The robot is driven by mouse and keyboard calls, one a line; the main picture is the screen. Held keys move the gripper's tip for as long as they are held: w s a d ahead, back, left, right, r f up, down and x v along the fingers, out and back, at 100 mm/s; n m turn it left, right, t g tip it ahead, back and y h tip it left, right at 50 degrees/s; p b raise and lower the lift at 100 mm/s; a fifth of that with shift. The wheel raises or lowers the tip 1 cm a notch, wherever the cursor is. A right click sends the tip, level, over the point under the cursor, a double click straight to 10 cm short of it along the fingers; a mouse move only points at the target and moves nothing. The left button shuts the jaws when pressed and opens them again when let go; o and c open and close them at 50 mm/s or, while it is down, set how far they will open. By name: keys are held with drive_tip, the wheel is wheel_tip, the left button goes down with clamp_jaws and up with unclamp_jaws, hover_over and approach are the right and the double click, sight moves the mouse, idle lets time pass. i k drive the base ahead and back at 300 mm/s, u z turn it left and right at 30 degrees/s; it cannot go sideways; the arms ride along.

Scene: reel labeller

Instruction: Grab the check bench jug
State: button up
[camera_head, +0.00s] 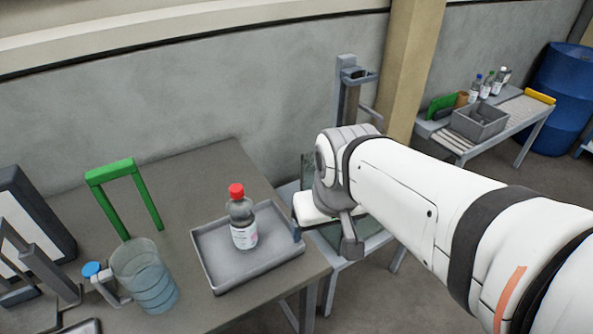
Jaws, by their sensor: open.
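A clear jug (150,279) with ring lines on its wall stands on the grey bench (190,174), at the front left. Its handle side faces left, where a grey bracket with a blue round top (92,269) shows. I cannot tell whether this is part of the jug. My gripper (298,234) is at the end of my white arm, over the right edge of the bench, well to the right of the jug. It is open, and mostly hidden behind the wrist. It is apart from the jug.
A grey tray (205,262) holding a red-capped bottle (241,219) lies between jug and gripper. A green frame (124,183) stands behind the jug. Dark equipment (35,215) fills the left. A side table (505,122) and blue barrel (564,98) stand far right.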

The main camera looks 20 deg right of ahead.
sight(137, 264)
drive_tip(key=u, duration=0.6)
drive_tip(key=k, duration=1.2)
drive_tip(key=u, duration=0.5)
drive_tip(key=i, duration=1)
